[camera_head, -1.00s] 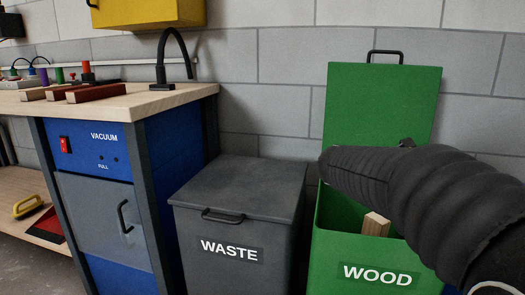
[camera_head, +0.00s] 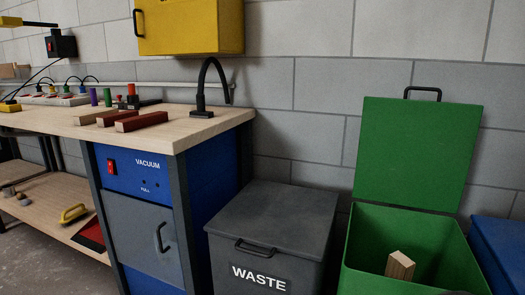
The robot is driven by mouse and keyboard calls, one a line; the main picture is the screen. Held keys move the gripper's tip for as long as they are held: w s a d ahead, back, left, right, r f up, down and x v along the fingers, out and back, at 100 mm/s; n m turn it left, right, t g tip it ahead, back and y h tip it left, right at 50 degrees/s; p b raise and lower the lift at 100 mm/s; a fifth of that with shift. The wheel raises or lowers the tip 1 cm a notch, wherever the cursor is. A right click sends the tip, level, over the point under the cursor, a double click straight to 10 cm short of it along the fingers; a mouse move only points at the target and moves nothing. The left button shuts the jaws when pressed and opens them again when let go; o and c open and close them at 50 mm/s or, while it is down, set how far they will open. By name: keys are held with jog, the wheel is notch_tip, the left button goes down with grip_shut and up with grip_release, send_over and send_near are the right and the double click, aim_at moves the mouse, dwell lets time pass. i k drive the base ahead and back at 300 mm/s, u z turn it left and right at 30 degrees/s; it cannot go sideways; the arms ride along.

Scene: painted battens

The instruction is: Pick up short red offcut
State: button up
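Three battens lie side by side on the workbench top near its right end. The right one (camera_head: 140,121) has a clear dark red side. The middle one (camera_head: 118,115) looks reddish brown with a pale end. The left one (camera_head: 91,118) looks browner and is partly hidden behind the middle one. I cannot tell which is the short red offcut. My gripper is not in view.
The workbench (camera_head: 190,135) has bare top right of the battens, beside a black gooseneck (camera_head: 203,85). Upright coloured pieces (camera_head: 107,97) stand behind the battens. A closed grey WASTE bin (camera_head: 270,215) and an open green WOOD bin (camera_head: 365,250) holding a wood block (camera_head: 400,265) stand right.

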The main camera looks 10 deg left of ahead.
aim_at(105, 120)
jog(key=u, duration=2)
jog(key=i, duration=0.8)
jog(key=z, duration=0.05)
